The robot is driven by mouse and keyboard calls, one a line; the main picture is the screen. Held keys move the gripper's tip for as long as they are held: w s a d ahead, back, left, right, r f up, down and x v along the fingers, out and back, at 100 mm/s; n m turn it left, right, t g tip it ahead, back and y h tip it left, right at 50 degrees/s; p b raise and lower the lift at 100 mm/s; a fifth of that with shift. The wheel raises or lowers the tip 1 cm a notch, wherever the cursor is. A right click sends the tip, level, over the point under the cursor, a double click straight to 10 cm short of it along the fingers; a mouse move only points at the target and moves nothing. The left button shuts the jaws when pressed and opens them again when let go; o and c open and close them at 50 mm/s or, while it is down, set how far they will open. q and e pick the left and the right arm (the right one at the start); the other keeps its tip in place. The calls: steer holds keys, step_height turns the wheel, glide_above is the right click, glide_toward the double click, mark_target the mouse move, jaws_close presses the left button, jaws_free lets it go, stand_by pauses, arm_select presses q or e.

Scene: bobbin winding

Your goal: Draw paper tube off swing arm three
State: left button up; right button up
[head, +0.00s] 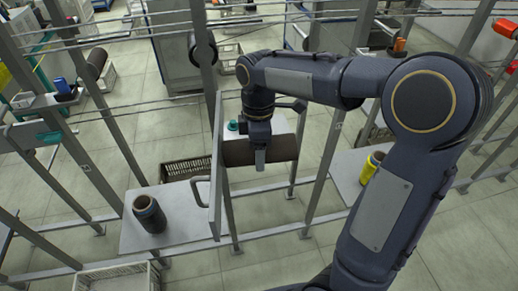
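A dark brown paper tube (282,149) lies level in the middle of the head view. Its left end meets a grey upright swing arm (216,165) with a curved handle. My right gripper (260,155) comes down over the tube from above. One finger shows in front of the tube, around its middle; the other finger is hidden behind it. I cannot tell whether the fingers press on the tube. My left gripper is not in view.
A dark tube (149,213) stands on a grey shelf (185,224) at the left. A yellow bobbin (371,168) stands on the right shelf (345,180). A dark crate (186,169) sits behind, and a pale crate (117,279) at bottom left. Metal posts and rails surround the tube.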

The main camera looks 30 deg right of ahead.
mark_target(293, 136)
steer(key=shift+r, duration=0.15)
steer(key=shift+d, duration=0.1)
steer(key=shift+s+d+r+p, duration=0.15)
steer(key=shift+s+d, duration=0.35)
steer(key=shift+d, duration=0.7)
steer(key=shift+s+d+r+p, duration=0.15)
steer(key=shift+s+d, duration=0.35)
steer(key=shift+d, duration=0.7)
steer(key=shift+s+d+r+p, duration=0.15)
steer(key=shift+s+d, duration=0.35)
steer(key=shift+d, duration=0.7)
steer(key=shift+f, duration=0.1)
steer(key=s+d, duration=0.3)
steer(key=d, duration=0.4)
steer(key=shift+d+r+p, duration=0.2)
steer(key=shift+r+p, duration=0.15)
steer(key=shift+p, duration=0.1)
steer(key=shift+s+d, duration=0.1)
steer(key=shift+s+d, duration=0.25)
steer(key=shift+d, duration=0.35)
